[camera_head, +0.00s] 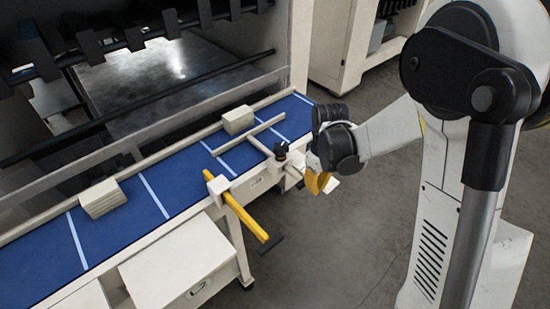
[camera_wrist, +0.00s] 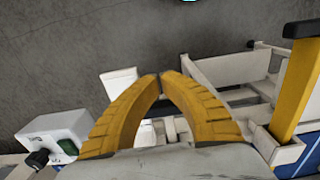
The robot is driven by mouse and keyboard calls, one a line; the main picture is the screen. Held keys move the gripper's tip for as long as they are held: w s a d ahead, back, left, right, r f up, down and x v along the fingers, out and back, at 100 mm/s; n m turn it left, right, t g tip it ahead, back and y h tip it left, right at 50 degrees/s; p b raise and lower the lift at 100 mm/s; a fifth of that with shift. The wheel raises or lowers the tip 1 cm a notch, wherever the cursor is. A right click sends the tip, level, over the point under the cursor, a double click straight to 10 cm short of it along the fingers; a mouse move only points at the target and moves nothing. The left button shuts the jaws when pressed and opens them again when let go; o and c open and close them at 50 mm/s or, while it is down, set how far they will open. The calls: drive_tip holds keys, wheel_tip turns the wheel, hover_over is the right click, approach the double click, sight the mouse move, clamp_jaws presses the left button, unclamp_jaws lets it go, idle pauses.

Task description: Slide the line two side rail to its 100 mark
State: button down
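A pale side rail (camera_head: 248,134) lies over the right part of the blue belt (camera_head: 150,205). A pale arm runs from it toward the front edge, beside a post with a black knob (camera_head: 281,150). I cannot read a scale or the 100 mark. My gripper (camera_head: 325,183) is just off the belt's front edge, by a white plate (camera_head: 334,185) at the rail arm's outer end. In the wrist view, my yellow fingers (camera_wrist: 161,77) meet at the tips with nothing seen between them. A white plate (camera_wrist: 120,83) shows left of the fingertips.
A yellow bar (camera_head: 242,215) with a dark end sticks out from the front edge, left of my gripper; it also shows in the wrist view (camera_wrist: 297,85). A drawer cabinet (camera_head: 180,270) stands below. Floor to the right is clear.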

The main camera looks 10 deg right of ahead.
drive_tip(key=shift+s+d, duration=0.2)
drive_tip(key=shift+s, duration=0.05)
wheel_tip(320, 180, up, 9)
drive_tip(key=p, duration=0.5)
idle(0.3)
drive_tip(key=shift+s, duration=0.1)
idle(0.4)
